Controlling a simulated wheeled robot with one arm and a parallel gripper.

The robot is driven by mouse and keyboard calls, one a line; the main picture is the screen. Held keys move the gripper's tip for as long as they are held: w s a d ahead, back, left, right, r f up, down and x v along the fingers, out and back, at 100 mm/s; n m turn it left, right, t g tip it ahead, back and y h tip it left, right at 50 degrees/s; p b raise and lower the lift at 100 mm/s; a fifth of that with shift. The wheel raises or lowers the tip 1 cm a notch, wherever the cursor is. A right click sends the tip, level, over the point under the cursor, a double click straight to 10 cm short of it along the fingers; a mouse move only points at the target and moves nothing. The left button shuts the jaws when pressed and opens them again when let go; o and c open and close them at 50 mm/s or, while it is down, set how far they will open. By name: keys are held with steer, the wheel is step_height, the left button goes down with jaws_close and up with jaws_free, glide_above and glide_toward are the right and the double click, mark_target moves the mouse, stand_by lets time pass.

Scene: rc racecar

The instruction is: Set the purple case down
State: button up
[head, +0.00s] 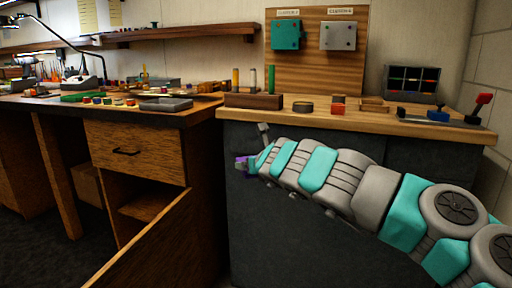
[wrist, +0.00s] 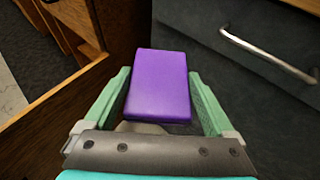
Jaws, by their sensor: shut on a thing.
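The purple case (wrist: 160,82) is a plain box, seen in the wrist view between the two green fingers of my gripper (wrist: 160,98). The gripper is shut on it, one finger at each side. In the head view only a small part of the purple case (head: 241,163) shows past the end of my gripper (head: 246,164). There it is held in the air, below worktop height, in front of the dark cabinet. Most of the case is hidden by the gripper in that view.
A dark cabinet (head: 290,230) with a wooden top (head: 370,122) stands behind my arm. A wooden desk (head: 135,150) with an open lower compartment is at left. A metal handle (wrist: 268,54) shows in the wrist view. The worktop holds blocks, a bin and switches.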

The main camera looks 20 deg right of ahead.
step_height(320, 180, down, 15)
steer(key=w+a+n+g+y, duration=0.1)
steer(key=n+y, duration=0.3)
steer(key=shift+a+f+y, duration=0.15)
steer(key=shift+a+y, duration=0.2)
steer(key=shift+y, duration=0.05)
steer(key=shift+w, duration=0.1)
